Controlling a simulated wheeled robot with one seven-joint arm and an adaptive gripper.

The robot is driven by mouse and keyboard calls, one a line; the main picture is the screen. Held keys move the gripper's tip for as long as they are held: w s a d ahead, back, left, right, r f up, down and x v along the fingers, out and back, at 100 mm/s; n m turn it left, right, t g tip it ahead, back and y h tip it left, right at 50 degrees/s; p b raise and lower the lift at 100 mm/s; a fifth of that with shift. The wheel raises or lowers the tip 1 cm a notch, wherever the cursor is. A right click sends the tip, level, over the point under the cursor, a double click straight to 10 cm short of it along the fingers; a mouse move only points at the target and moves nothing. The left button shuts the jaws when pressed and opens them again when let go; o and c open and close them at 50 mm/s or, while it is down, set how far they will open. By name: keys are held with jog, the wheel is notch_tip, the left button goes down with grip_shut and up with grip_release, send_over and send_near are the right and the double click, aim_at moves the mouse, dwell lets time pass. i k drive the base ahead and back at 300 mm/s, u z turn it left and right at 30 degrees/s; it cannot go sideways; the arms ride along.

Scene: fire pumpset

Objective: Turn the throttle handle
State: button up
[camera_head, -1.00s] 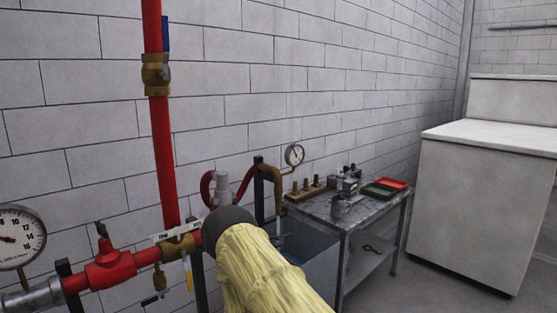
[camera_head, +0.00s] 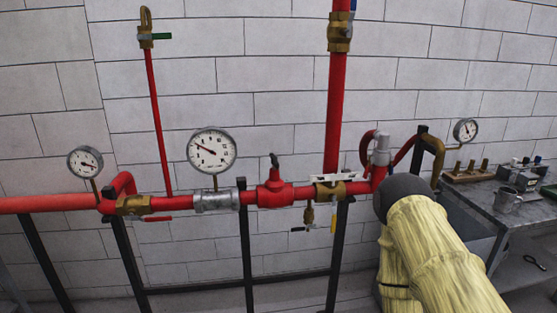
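A red horizontal pipe (camera_head: 55,204) runs along the wall and carries several valves. A red valve body (camera_head: 275,190) with a short dark handle (camera_head: 274,160) on top sits near the middle. To its right, a brass valve (camera_head: 330,191) has a pale flat lever (camera_head: 325,178) lying roughly along the pipe. I cannot tell which handle is the throttle handle. My arm, in a yellow sleeve with a dark rounded end, covers the lower right and hides the pipework behind it. My gripper's fingers do not show.
A grey metal table (camera_head: 512,222) with small parts stands at the right. Gauges (camera_head: 212,150) rise above the pipe. Dark support posts (camera_head: 246,250) stand below it. A brass valve (camera_head: 155,37) with a green handle sits at upper left; another (camera_head: 339,32) is on the red riser.

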aim_at(274, 162)
jog(key=k, duration=0.25)
jog(key=z, duration=1.2)
jog(key=i, duration=1)
jog(key=u, duration=0.9)
